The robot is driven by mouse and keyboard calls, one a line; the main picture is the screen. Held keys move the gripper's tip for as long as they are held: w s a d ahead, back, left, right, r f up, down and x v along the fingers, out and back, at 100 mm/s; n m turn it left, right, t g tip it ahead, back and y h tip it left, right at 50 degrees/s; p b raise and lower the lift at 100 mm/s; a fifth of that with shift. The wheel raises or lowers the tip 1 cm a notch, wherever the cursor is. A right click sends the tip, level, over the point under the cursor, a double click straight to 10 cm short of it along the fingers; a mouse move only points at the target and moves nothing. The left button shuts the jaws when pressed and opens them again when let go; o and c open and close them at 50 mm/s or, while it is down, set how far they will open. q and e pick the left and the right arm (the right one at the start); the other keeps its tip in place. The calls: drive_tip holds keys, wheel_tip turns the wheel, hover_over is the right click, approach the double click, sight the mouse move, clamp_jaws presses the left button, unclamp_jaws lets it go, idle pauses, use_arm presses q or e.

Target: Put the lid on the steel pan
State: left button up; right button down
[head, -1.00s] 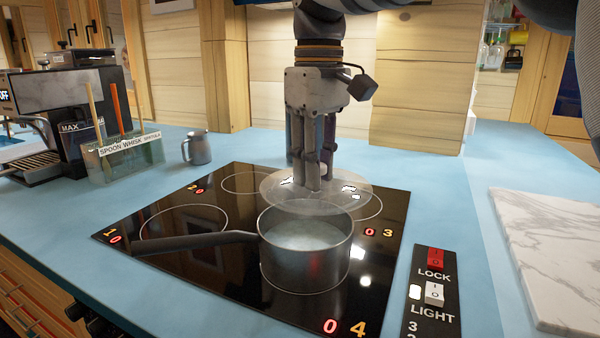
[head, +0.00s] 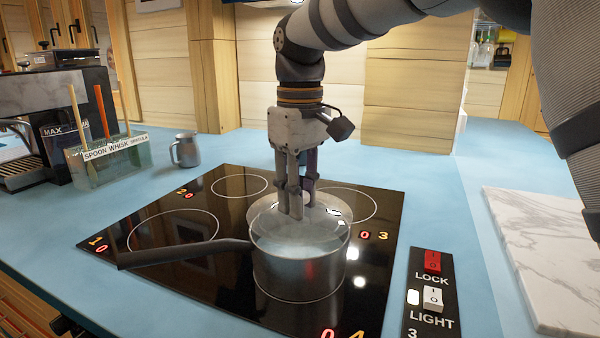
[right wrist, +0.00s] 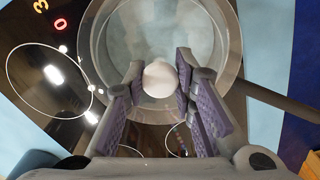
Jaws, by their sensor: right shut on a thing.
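The steel pan (head: 300,275) stands on the front right ring of the black cooktop, its dark handle pointing left. The clear glass lid (head: 285,232) is over the pan's mouth, set a little toward the back; I cannot tell whether it touches the rim. My right gripper (head: 296,212) points down above the pan, shut on the lid's pale round knob (right wrist: 160,79). In the right wrist view the pan (right wrist: 232,60) shows through and beyond the glass lid. My left gripper is not in view.
The cooktop (head: 225,285) has several ringed zones and red digits. A metal jug (head: 186,150), a utensil holder (head: 108,160) and a coffee machine (head: 60,110) stand at left. A marble board (head: 550,245) and a switch panel (head: 431,290) are at right.

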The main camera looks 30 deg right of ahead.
drive_tip(key=shift+f, duration=0.65)
drive_tip(key=shift+f, duration=0.3)
drive_tip(key=c, duration=1.2)
unclamp_jaws()
drive_tip(key=shift+c, duration=0.2)
drive_tip(key=shift+o, duration=0.2)
drive_tip(key=o, duration=0.4)
drive_tip(key=shift+o, duration=0.2)
drive_tip(key=shift+r, duration=0.1)
drive_tip(key=shift+r, duration=3.4)
